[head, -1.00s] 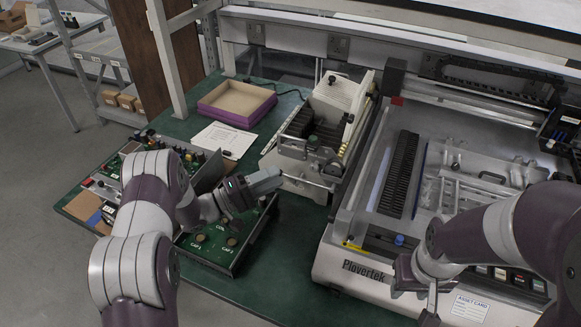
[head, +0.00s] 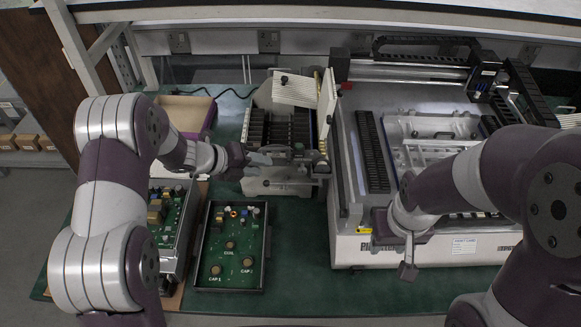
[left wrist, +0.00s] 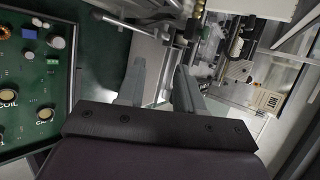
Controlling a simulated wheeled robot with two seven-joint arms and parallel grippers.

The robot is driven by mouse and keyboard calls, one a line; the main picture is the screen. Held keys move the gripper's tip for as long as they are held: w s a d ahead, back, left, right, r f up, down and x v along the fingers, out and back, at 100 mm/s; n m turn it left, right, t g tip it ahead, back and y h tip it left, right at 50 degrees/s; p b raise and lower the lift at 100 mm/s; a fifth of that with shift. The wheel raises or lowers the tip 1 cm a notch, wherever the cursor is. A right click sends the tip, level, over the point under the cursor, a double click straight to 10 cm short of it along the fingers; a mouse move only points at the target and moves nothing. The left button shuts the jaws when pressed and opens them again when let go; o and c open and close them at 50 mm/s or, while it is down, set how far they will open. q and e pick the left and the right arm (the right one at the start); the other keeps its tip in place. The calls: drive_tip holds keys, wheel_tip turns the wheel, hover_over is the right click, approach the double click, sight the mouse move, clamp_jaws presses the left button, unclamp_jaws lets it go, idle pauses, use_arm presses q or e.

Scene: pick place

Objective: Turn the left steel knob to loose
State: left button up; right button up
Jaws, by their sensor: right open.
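The feeder-like fixture (head: 278,187) with dark slots and a pale tilted plate stands at the centre back in the head view. Small metal fittings are on its front, and they also show in the left wrist view (left wrist: 189,28). I cannot tell clearly which of them is the left steel knob; my left gripper partly covers that area. My left gripper (head: 268,158) points right, close in front of the fixture. Its two fingers stand apart in the left wrist view (left wrist: 158,85), with nothing visibly held. My right gripper (head: 408,268) is open and low in front of the white machine.
The large white machine (head: 345,235) stands right of the fixture. A green circuit board in a dark tray (head: 229,291) lies below my left gripper, beside another board (head: 165,220). A purple-edged box (head: 208,122) is behind my left arm. Green bench is clear at front centre (head: 300,285).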

sight(301, 171)
use_arm(q)
drive_tip(key=shift+m, duration=0.5)
drive_tip(key=p+x, duration=0.1)
drive_tip(key=x, duration=0.3)
drive_tip(key=p+x, duration=0.1)
drive_tip(key=x, duration=0.3)
drive_tip(key=p+x, duration=0.1)
drive_tip(key=x, duration=0.4)
drive_tip(key=shift+s+d+r, duration=0.15)
drive_tip(key=shift+d+r, duration=0.15)
drive_tip(key=shift+f, duration=0.25)
clamp_jaws()
use_arm(e)
drive_tip(key=shift+d+r, duration=0.3)
drive_tip(key=shift+r, duration=0.35)
drive_tip(key=shift+d+r, duration=0.25)
drive_tip(key=shift+r, duration=0.35)
